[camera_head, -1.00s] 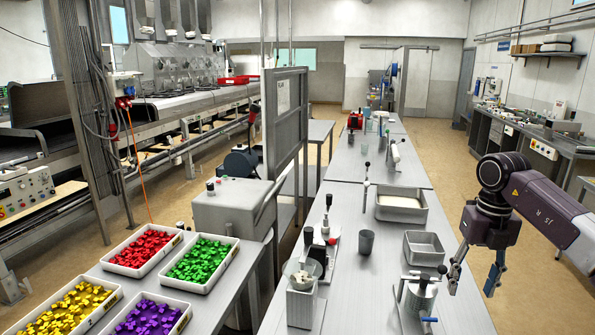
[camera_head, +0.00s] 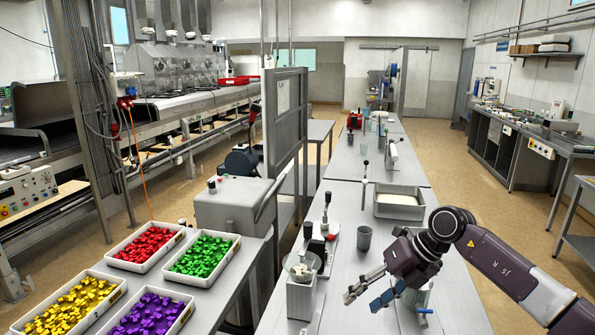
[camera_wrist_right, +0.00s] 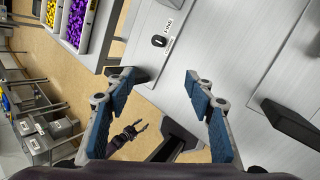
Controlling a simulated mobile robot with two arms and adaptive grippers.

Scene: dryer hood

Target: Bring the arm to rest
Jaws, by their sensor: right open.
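My right gripper (camera_head: 362,298) comes in from the right in the head view, over the front right of the metal bench (camera_head: 345,265). Its fingers point left and down, apart, with nothing between them. The right wrist view also shows the open blue-padded fingers (camera_wrist_right: 158,82), with bench surface and floor beyond them. A small dark two-pronged end (camera_wrist_right: 130,132) shows low in the right wrist view; it may be my left gripper, but its state is unclear. My left arm does not show in the head view.
A metal pot (camera_head: 415,298) stands behind and below the right gripper, partly hidden. Trays of coloured pieces (camera_head: 205,258) lie left. The right aisle floor (camera_head: 500,235) is clear.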

